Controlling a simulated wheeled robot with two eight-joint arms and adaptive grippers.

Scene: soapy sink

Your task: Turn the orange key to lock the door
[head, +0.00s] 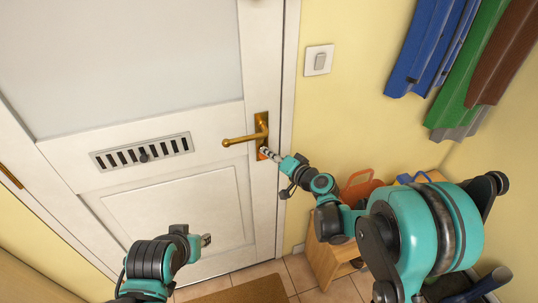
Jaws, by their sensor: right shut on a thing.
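The white door (170,195) stands shut in its frame, as far as I can see. Its brass handle (240,140) points left, about level, on a brass plate at the door's right edge. The orange key (262,155) shows as a small orange patch just under the handle, at the lower plate. My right gripper (267,153) reaches in from the right and is shut on the key; its fingers hide most of it, so its turn angle cannot be told. My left gripper (207,240) is low in front of the door, away from the handle; its jaws are too small to judge.
A light switch (319,60) is on the yellow wall right of the door. Blue, green and brown garments (485,55) hang at upper right. A wooden bench (325,258) with orange and blue items stands below my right arm. A brown mat (240,292) lies on the tiles.

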